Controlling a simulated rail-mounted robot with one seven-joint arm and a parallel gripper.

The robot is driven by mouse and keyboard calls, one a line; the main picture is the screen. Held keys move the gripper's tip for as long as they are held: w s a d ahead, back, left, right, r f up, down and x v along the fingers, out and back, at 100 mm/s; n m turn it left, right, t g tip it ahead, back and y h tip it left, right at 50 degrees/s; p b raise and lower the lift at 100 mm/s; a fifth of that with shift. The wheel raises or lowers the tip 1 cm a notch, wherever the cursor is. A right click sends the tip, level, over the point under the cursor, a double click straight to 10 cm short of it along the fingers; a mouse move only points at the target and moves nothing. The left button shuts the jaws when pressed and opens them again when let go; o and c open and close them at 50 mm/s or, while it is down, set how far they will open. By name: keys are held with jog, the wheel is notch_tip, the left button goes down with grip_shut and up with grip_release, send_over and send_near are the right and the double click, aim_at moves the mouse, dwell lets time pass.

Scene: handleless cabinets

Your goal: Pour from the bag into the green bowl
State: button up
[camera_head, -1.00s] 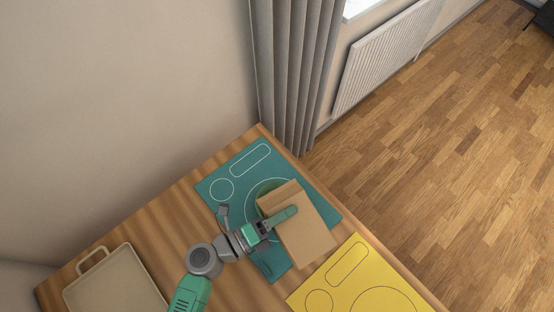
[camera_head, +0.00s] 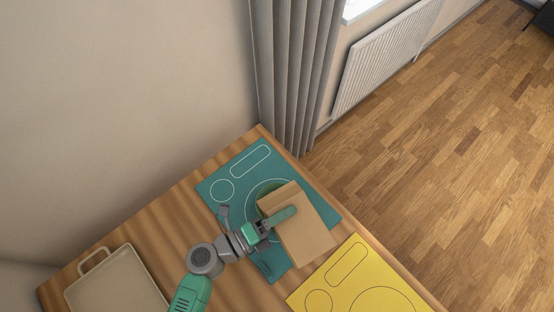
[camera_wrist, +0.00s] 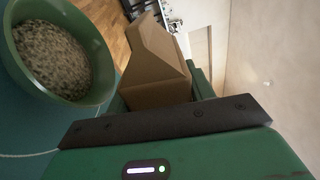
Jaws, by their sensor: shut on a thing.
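The brown paper bag (camera_head: 308,238) is held in my gripper (camera_head: 284,216) above the teal mat in the head view. It is tipped over, lying roughly on its side in the air. In the wrist view the bag (camera_wrist: 154,70) has its narrowed end up near the green bowl (camera_wrist: 97,32). The bowl stands left of the bag there and holds a heap of small pale, speckled pieces (camera_wrist: 52,58). In the head view the bowl (camera_head: 266,196) is mostly hidden behind the bag; only a bit of its green side shows. I see no stream falling from the bag.
The teal mat (camera_head: 222,190) with white outlines lies under the bowl. A yellow mat (camera_head: 350,288) lies to the right front. A beige tray (camera_head: 112,284) with a handle sits at the left. The wooden table (camera_head: 178,222) is bare between them; a curtain hangs behind.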

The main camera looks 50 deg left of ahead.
jog(key=shift+a+f+n+p, duration=0.1)
jog(key=shift+f+n+p, duration=0.05)
jog(key=shift+n+p, duration=0.3)
dwell(0.9)
jog(key=shift+a+r+n+p, duration=0.25)
jog(key=shift+r+n+p, duration=0.15)
jog(key=shift+n+p, duration=0.85)
jog(key=shift+a+r+n+p, duration=0.2)
jog(key=shift+r+n+p, duration=0.2)
jog(key=shift+n+p, duration=0.75)
dwell(3.3)
